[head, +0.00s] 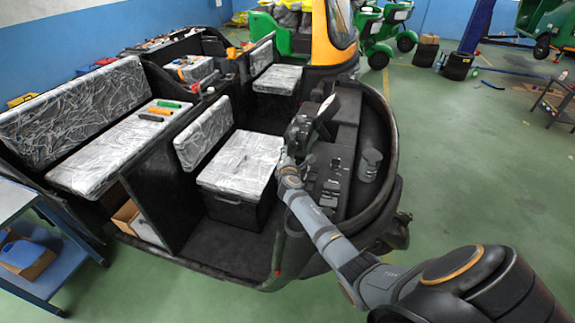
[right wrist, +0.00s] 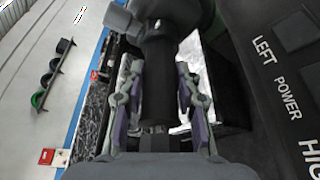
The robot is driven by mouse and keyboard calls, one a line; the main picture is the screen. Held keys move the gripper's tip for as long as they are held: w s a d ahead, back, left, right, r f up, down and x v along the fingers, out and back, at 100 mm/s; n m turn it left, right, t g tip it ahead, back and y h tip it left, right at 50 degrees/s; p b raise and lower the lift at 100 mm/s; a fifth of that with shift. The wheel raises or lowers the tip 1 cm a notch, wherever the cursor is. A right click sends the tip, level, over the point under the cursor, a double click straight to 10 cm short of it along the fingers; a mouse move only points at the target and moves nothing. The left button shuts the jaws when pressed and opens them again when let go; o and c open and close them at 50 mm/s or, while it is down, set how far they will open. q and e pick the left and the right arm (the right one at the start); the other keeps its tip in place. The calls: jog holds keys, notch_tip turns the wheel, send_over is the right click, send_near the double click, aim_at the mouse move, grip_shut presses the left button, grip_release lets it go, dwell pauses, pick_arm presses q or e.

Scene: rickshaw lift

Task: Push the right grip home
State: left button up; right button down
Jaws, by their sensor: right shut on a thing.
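The right grip (right wrist: 158,85) is a black cylinder in the middle of the right wrist view. My right gripper (right wrist: 160,110) is shut on it, with one purple-padded finger on each side. The grip's upper end meets a dark, wider part of the handlebar. In the head view my right gripper (head: 292,158) reaches from the lower right to the rickshaw's handlebar area. The grip is too small and dark there to make out, so I cannot tell how far it sits on the bar. My left gripper is not in view.
A dark dashboard (right wrist: 270,75) with white lettering, including LEFT and POWER, is close on the right. The head view shows the plastic-wrapped driver's seat (head: 242,160), a long bench (head: 120,140) with several tools, and a blue table (head: 50,275) at left. The green floor (head: 450,190) is open at right.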

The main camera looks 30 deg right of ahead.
jog(key=shift+r, duration=0.2)
jog(key=c, duration=1.3)
grip_release()
jog(key=shift+w+d, duration=0.1)
jog(key=shift+o, duration=1.7)
jog(key=shift+w+d+f, duration=0.1)
jog(key=shift+f, duration=0.1)
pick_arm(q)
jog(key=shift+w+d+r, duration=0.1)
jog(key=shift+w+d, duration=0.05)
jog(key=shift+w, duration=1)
pick_arm(e)
jog(key=v, duration=1.2)
